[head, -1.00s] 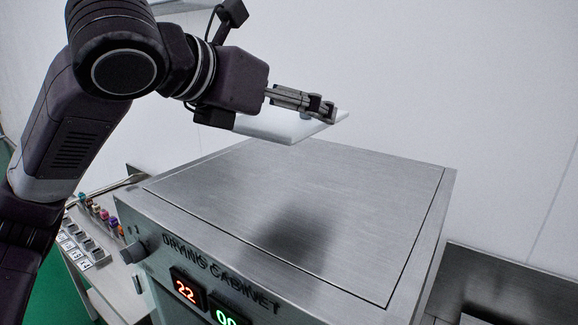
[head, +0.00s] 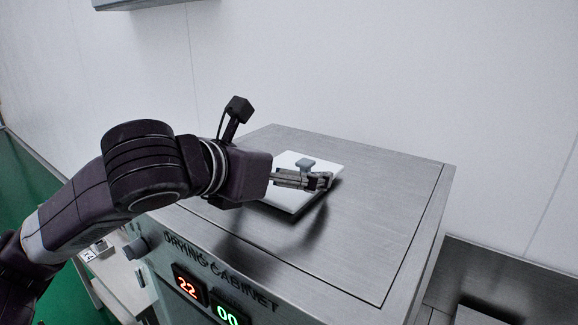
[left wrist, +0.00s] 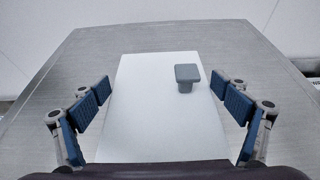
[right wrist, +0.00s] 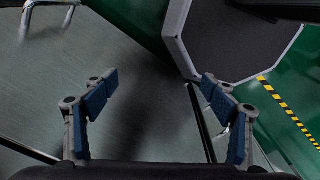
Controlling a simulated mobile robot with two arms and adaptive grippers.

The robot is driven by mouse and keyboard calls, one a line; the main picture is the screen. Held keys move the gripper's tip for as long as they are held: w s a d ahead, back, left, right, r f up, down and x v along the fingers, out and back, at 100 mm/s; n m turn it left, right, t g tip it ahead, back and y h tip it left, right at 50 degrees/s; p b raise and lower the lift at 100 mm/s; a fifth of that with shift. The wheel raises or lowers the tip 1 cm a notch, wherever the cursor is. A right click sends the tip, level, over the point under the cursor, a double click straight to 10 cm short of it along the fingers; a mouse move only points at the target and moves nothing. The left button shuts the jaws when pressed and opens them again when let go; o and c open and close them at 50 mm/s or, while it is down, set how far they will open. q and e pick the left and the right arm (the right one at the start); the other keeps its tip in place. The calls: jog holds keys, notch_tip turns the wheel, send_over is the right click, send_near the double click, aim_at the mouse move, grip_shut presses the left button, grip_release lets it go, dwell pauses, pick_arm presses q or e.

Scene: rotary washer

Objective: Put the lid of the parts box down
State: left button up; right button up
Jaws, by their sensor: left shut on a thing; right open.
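The lid (head: 290,200) is a flat white plate with a grey knob (head: 305,163). It is level, low over the steel top of the drying cabinet; whether it touches is unclear. My left gripper (head: 322,181) is at the knob and shut on the lid; the exact contact is hard to see. In the left wrist view the lid (left wrist: 150,110) lies between the fingers (left wrist: 162,88), with the knob (left wrist: 187,77) right of centre. My right gripper (right wrist: 158,82) is open and empty, shown only in its wrist view. The parts box is not seen.
The drying cabinet top (head: 390,200) is bare around the lid, with the most free room to the right. A white wall stands behind it. The front carries a knob (head: 135,249) and lit displays (head: 187,286). A darker steel surface (head: 500,275) lies lower right.

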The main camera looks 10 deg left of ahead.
pick_arm(q)
jog(key=shift+f, duration=0.1)
pick_arm(e)
jog(key=shift+a+f, duration=0.1)
pick_arm(q)
jog(key=o, duration=1)
pick_arm(e)
jog(key=shift+a, duration=0.2)
pick_arm(q)
jog(key=shift+s+a+r, duration=0.1)
jog(key=shift+s+r, duration=0.1)
jog(key=b+v, duration=0.2)
jog(key=v, duration=0.8)
jog(key=shift+s+a+r+b, duration=0.1)
jog(key=shift+s+a+b, duration=0.1)
jog(key=shift+s+b, duration=0.2)
jog(key=shift+s+a+r, duration=0.1)
jog(key=shift+s+r, duration=0.05)
jog(key=shift+s, duration=0.15)
pick_arm(e)
jog(key=f, duration=0.2)
jog(key=shift+d+f, duration=0.25)
jog(key=shift+f, duration=0.15)
